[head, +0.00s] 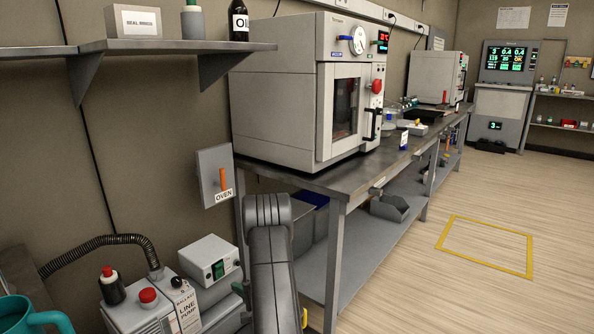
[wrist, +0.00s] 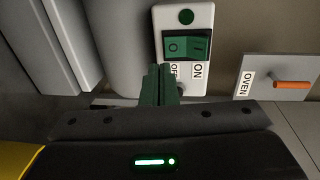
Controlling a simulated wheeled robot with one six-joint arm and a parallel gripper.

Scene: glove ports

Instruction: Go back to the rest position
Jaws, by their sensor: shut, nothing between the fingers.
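My gripper (wrist: 159,68) shows in the wrist view as two dark green fingers, shut together and empty. The fingertips are just left of and below a green rocker switch (wrist: 187,46) marked ON and OFF, partly covering the OFF label. I cannot tell whether they touch the switch box (wrist: 204,18). In the head view my arm (head: 271,265) reaches up from the bottom edge, beside the light grey switch box (head: 208,258).
An OVEN panel (head: 215,175) with an orange handle is on the wall above. A line pump (head: 182,300), bottle (head: 110,284) and teal mug (head: 35,315) crowd the lower left. The bench (head: 330,182) with the oven stands right of the arm. Floor at right is clear.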

